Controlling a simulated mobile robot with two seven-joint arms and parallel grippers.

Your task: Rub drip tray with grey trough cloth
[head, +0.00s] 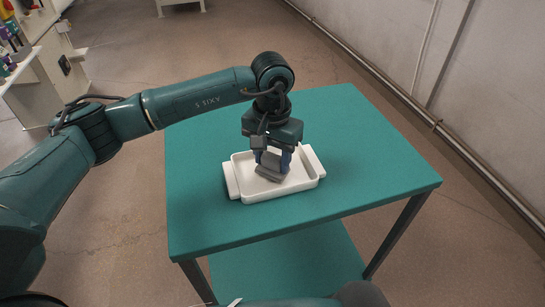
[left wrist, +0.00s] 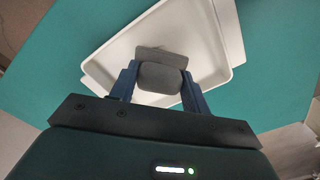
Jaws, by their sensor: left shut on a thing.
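The white drip tray (head: 308,184) lies on the teal table, with a raised rim and a flat handle at each side. It also shows in the left wrist view (left wrist: 212,52). The grey trough cloth (head: 268,174) is a folded grey pad inside the tray, held by my left gripper (head: 272,160). In the left wrist view the cloth (left wrist: 160,77) sits between the two blue fingers of the left gripper (left wrist: 160,85). Its lower edge appears to be at the tray floor; exact contact is hard to tell. My right gripper is not in view.
The teal table (head: 370,150) is bare around the tray, with a lower shelf (head: 285,262) beneath. A pale wall with a pipe (head: 390,85) runs behind on the right. A light bench with coloured items (head: 35,70) stands at the far left.

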